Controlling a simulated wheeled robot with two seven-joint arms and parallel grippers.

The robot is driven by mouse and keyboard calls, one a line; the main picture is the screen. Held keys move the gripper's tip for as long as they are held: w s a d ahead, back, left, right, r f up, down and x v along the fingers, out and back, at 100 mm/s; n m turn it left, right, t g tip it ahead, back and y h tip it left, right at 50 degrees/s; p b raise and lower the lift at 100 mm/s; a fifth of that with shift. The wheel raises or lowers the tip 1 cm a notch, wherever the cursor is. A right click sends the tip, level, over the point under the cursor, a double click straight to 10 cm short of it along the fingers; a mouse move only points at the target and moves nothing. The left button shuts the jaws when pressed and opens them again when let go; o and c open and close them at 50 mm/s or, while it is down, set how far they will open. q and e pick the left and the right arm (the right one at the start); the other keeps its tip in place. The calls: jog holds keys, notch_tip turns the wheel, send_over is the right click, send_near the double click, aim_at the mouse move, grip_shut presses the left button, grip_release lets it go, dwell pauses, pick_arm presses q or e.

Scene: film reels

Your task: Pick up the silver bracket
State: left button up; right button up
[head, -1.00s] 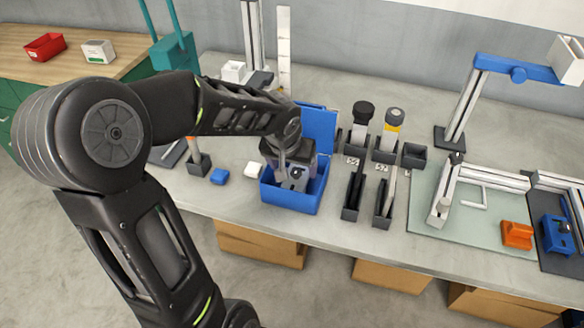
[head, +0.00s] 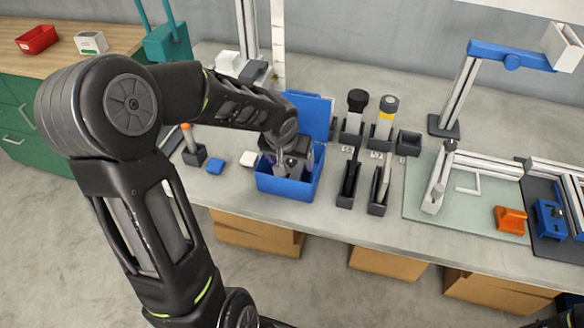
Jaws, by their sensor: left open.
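My left arm reaches in from the left, and its left gripper (head: 290,170) is at the open blue box (head: 287,188) on the bench. The gripper is open, with its fingers pointing down into the box. My own wrist and the box walls hide most of the fingertips and the box's inside, so I cannot tell whether a silver bracket lies there. A thin, pale angled piece (head: 468,189) lies on the greenish mat at right; I cannot tell whether it is the silver bracket. My right gripper is not in view.
Upright black holders (head: 349,184) stand close right of the box, with dark-topped containers behind. A small blue block (head: 216,166) and a white block (head: 249,159) lie left of it. An orange block (head: 510,219) sits on the mat (head: 420,210). The bench's front edge is near the box.

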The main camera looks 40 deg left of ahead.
pick_arm(q)
jog(key=x, duration=0.4)
jog(key=shift+f, duration=0.15)
dwell(0.4)
grip_shut()
dwell(0.7)
